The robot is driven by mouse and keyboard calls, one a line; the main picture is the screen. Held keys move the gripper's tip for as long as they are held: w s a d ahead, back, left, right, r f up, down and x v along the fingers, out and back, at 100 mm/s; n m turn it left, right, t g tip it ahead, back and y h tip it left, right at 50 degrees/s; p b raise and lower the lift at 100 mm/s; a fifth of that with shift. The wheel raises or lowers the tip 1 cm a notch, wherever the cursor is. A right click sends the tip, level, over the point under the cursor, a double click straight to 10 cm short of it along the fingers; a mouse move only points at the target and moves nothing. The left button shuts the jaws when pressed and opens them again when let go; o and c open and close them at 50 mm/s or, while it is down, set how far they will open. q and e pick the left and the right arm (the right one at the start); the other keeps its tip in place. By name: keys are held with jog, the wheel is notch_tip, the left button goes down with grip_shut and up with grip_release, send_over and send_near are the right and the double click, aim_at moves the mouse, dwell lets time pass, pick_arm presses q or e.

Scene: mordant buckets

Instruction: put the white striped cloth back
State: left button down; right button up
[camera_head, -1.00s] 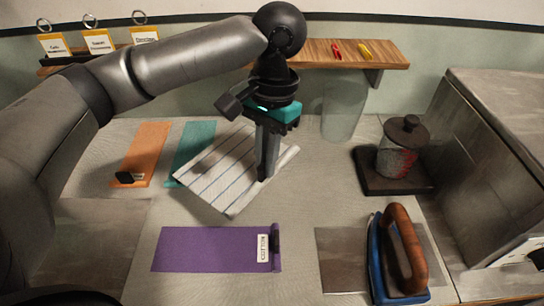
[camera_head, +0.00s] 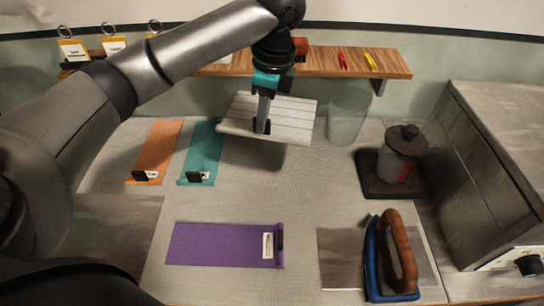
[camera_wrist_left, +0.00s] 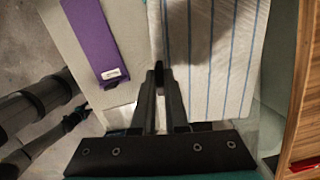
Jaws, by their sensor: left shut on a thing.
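The white striped cloth (camera_head: 285,112) is held up above the back of the table, below the front of the wooden shelf. It is white with thin blue stripes and looks flat and slightly tilted. My left gripper (camera_head: 262,126) is shut on the cloth's near edge. In the left wrist view the cloth (camera_wrist_left: 225,60) spreads to the right of the closed fingers (camera_wrist_left: 159,75). Its shadow falls on the table below. My right gripper is not in view.
Orange (camera_head: 158,150), teal (camera_head: 203,150) and purple (camera_head: 222,244) cloths lie on the table (camera_head: 320,190). A wooden shelf (camera_head: 310,62) runs behind. A glass cylinder (camera_head: 347,115), a lidded jar (camera_head: 398,163) and a blue iron (camera_head: 392,262) stand right. The table's middle is clear.

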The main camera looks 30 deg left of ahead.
pick_arm(q)
jog(key=a+m, duration=0.1)
jog(key=w+a+r+m+p, duration=0.1)
jog(key=m, duration=0.1)
jog(key=shift+a+r, duration=0.1)
jog(key=shift+r, duration=0.05)
jog(key=a+m, duration=0.1)
jog(key=w+a+r+m+t+p, duration=0.1)
jog(key=m, duration=0.1)
jog(key=shift+a, duration=0.1)
jog(key=shift+m, duration=0.3)
notch_tip(320, 180, down, 20)
jog(key=shift+f+b, duration=0.1)
jog(key=shift+b, duration=1.05)
jog(key=c, duration=0.9)
grip_release()
jog(key=shift+f, duration=0.1)
jog(key=shift+c, duration=0.2)
